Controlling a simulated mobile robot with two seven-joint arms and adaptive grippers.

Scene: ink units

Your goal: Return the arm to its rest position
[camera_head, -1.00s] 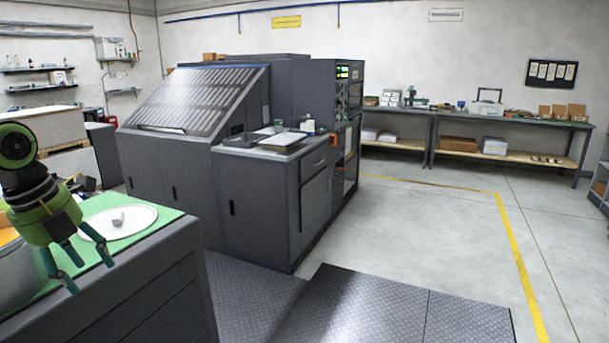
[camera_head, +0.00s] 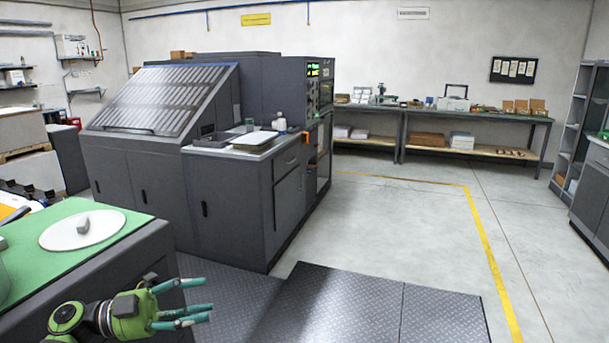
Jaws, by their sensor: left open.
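My left gripper (camera_head: 192,308) is at the lower left of the head view, green and dark with teal fingers pointing right. It is open and nothing shows between its fingers. It is beside and in front of the dark cabinet (camera_head: 120,270), clear of the cabinet's green top (camera_head: 110,212). My right gripper is not in view.
A white round plate (camera_head: 60,236) with a small grey piece (camera_head: 83,223) on it lies on the green top. A large dark machine (camera_head: 150,165) stands behind. Dark tread-plate mats (camera_head: 350,305) cover the near floor. Open floor (camera_head: 400,220) lies to the right.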

